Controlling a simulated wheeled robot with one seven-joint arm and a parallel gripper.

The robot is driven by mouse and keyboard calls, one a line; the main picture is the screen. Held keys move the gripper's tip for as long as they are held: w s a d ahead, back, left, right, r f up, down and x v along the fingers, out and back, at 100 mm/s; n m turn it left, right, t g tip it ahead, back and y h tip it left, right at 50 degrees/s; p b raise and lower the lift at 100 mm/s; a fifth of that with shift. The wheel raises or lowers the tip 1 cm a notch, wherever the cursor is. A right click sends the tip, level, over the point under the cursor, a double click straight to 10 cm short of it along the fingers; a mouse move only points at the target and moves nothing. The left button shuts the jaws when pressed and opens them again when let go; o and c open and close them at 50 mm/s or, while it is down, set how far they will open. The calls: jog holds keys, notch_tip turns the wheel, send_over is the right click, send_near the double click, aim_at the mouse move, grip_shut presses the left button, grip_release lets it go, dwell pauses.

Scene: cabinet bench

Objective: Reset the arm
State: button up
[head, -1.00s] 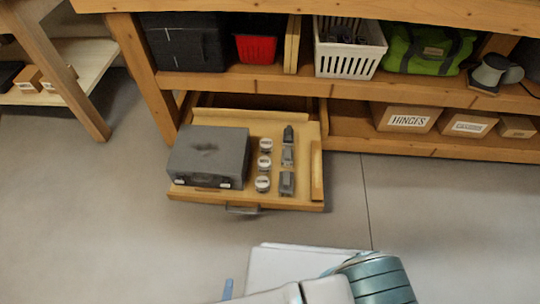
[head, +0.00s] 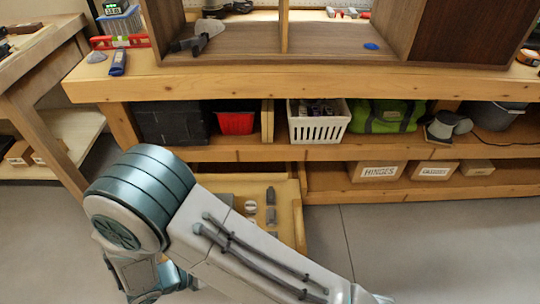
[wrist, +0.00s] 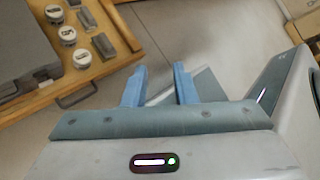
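My gripper (wrist: 160,86) shows in the wrist view with its two blue fingers apart and nothing between them. Grey floor lies beyond the fingertips. The head view shows my arm bent across the lower middle, and my gripper is not visible there. The arm hides much of an open wooden drawer (head: 289,195). In the wrist view the drawer (wrist: 117,66) is at the upper left, apart from my fingers. It holds a grey case (wrist: 30,50), round labelled tins (wrist: 68,36) and small grey blocks (wrist: 104,45).
The workbench (head: 300,86) carries a brown open cabinet (head: 330,40). Its shelves hold a white basket (head: 318,128), a red bin (head: 236,122), a green bag (head: 385,115) and cardboard boxes (head: 378,170). Floor (head: 440,240) at the right is clear.

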jog(key=w+d+r+m+g+y+p, duration=0.25)
jog(key=d+r+m+p, duration=0.4)
jog(key=r, duration=0.65)
jog(key=w+d+r+m+g+y+p, duration=0.1)
jog(key=w+d+r+m+g+p, duration=0.3)
jog(key=d+r+m, duration=0.7)
jog(key=s+d+r+m+t+y+p, duration=0.1)
jog(key=d+r+m+y+p, duration=0.1)
jog(key=r+m, duration=0.3)
jog(key=s+d+r+m+y+p, duration=0.1)
jog(key=d+r+m+p, duration=0.3)
jog(key=r, duration=0.7)
jog(key=s+d+r+m+t+y+p, duration=0.1)
jog(key=s+d+r+m+y+p, duration=0.1)
jog(key=r+m+p, duration=0.3)
notch_tip(320, 180, up, 3)
jog(key=shift+d+f+m+t+y, duration=0.1)
jog(key=shift+d+m+t+y, duration=0.25)
jog(key=shift+d+m+y, duration=0.4)
